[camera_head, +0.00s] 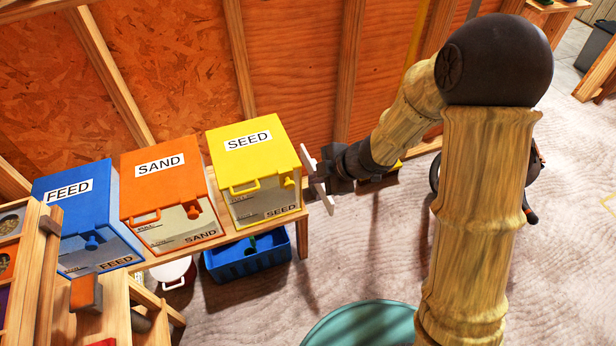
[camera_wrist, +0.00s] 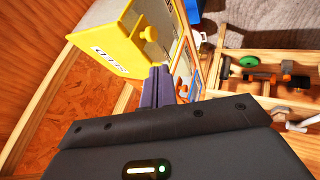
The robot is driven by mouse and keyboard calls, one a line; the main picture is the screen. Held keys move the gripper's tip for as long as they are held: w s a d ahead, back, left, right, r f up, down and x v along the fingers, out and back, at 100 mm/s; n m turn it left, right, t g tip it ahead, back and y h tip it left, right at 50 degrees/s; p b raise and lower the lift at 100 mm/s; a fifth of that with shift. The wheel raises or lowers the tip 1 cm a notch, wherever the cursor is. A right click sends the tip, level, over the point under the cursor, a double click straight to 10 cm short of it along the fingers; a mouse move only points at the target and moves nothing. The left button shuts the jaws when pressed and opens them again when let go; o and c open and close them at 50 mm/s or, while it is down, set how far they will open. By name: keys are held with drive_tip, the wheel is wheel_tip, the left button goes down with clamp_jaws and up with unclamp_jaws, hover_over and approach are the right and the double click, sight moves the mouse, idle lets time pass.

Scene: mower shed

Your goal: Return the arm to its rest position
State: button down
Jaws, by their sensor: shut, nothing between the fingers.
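An orange SAND bin (camera_head: 165,180) and a blue FEED bin (camera_head: 85,205) stand left of the yellow one on a wooden bench. A blue tub (camera_head: 225,262) sits below. A teal round object (camera_head: 362,325) is on the floor near my arm. Open floor (camera_head: 370,245) lies to the right.

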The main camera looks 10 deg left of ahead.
drive_tip(key=shift+d+r, duration=0.15)
drive_tip(key=shift+r, duration=0.1)
idle(0.3)
drive_tip(key=d+r+m+t+h, duration=0.2)
drive_tip(key=d+m+h, duration=0.1)
drive_tip(key=d+m, duration=0.4)
drive_tip(key=d+r+m+t+h, duration=0.1)
drive_tip(key=d+r+m+h, duration=0.2)
drive_tip(key=d+m, duration=0.45)
drive_tip(key=s+d+r+m+g+h, duration=0.1)
drive_tip(key=s+d+m+g, duration=0.2)
drive_tip(key=s+d+m, duration=0.7)
wheel_tip(320, 180, up, 22)
drive_tip(key=s+a+n+p, duration=0.1)
drive_tip(key=a+p, duration=0.1)
drive_tip(key=p, duration=1.9)
drive_tip(key=shift+s+f+n, duration=0.2)
drive_tip(key=shift+s+n, duration=0.15)
